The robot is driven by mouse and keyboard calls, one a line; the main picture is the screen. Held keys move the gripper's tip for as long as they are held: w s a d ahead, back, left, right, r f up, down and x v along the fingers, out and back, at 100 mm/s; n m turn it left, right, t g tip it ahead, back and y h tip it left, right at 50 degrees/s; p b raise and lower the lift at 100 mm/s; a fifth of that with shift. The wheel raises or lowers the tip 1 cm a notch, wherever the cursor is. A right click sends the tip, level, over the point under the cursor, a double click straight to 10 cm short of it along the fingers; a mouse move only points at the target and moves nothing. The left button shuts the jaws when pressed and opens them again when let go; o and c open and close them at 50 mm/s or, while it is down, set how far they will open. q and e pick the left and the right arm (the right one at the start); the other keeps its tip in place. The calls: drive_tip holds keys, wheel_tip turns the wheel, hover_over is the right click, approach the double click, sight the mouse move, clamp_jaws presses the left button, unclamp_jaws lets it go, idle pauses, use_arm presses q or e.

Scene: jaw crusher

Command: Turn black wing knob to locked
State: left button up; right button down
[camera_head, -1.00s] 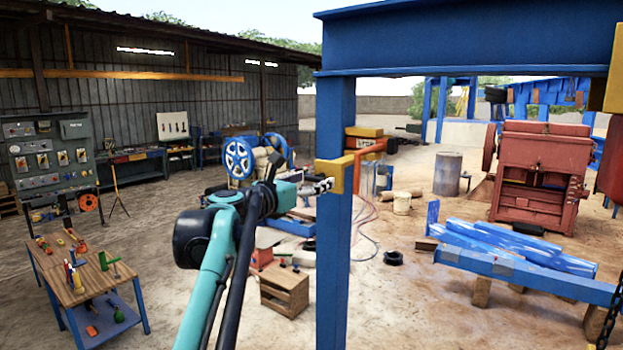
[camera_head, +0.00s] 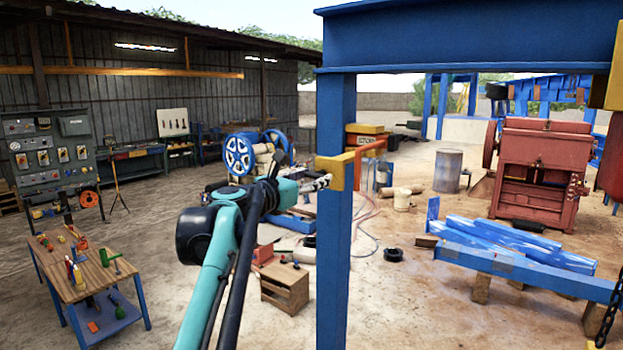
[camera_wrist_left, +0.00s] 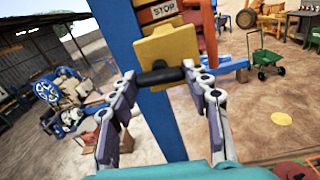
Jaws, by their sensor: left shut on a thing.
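The black wing knob (camera_wrist_left: 160,77) shows in the left wrist view as a short dark bar lying nearly level across the picture. It sits in front of a yellow plate (camera_wrist_left: 163,45) on a blue post (camera_wrist_left: 117,35). My left gripper (camera_wrist_left: 161,75) has a fingertip at each end of the knob and is shut on it. In the head view my left gripper (camera_head: 322,182) reaches the yellow block (camera_head: 338,172) on the blue post (camera_head: 335,250); the knob itself cannot be made out there. My right gripper is not in view.
A wooden tool table (camera_head: 85,275) stands at the left, and a wooden crate (camera_head: 284,285) is on the ground. Blue beams (camera_head: 510,255) lie at the right.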

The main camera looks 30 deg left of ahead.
use_arm(q)
drive_tip(key=m, duration=0.4)
drive_tip(key=shift+p, duration=0.3)
drive_tip(key=m, duration=0.4)
drive_tip(key=shift+m, duration=0.4)
drive_tip(key=m, duration=0.4)
drive_tip(key=shift+p, duration=0.4)
drive_tip(key=shift+m, duration=2.1)
drive_tip(key=o, duration=1.2)
drive_tip(key=shift+c, duration=0.2)
drive_tip(key=s, duration=1.2)
drive_tip(key=shift+a, duration=0.45)
